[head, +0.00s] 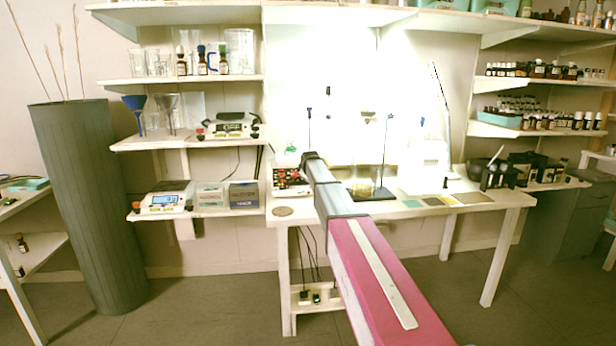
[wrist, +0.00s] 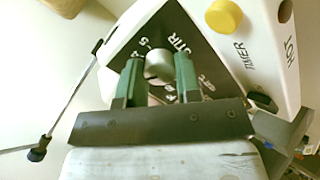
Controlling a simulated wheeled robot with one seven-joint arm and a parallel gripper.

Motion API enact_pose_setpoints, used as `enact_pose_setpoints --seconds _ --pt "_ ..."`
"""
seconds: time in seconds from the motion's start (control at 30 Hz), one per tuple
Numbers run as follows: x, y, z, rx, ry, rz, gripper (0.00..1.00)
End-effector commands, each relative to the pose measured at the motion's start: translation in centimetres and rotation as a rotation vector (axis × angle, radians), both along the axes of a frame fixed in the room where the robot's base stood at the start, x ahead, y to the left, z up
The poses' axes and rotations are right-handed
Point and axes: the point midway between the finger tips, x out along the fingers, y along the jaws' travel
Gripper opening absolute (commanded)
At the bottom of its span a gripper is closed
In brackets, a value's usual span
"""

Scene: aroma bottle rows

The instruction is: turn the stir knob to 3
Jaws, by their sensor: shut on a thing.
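The stir knob (wrist: 158,66) is a round grey knob on a dark panel marked STIR in the wrist view. Numbers are printed around it, with a 5 and what looks like a 4 readable at upper left. Its pointer setting cannot be told for sure. My gripper (wrist: 158,72) has one green finger on each side of the knob and is shut on it. The fingers and the dark gripper body hide the panel's lower part. In the head view my arm reaches over the table, and the gripper and knob cannot be made out.
A yellow knob (wrist: 223,17) sits by the TIMER label on the white housing (wrist: 250,50). A dark knob (wrist: 262,101) is at its lower right. In the head view, a stand (head: 372,192) with a beaker is right of my arm on the white table (head: 480,201).

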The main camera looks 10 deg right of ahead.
Motion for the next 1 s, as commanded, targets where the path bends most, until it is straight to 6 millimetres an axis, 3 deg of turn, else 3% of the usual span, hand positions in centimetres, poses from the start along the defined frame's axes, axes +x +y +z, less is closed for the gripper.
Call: enact_pose_setpoints --seconds 0.57,0.6,0.67,1.0 --pt "-0.07 0.07 -0.02 -0.025 0.0 0.023 0.08" --pt "-0.07 0.07 -0.02 -0.025 0.0 0.023 0.34" --pt "-0.07 0.07 -0.02 -0.025 0.0 0.023 0.54" --pt "-0.12 0.03 0.06 -0.026 0.0 0.022 0.57"
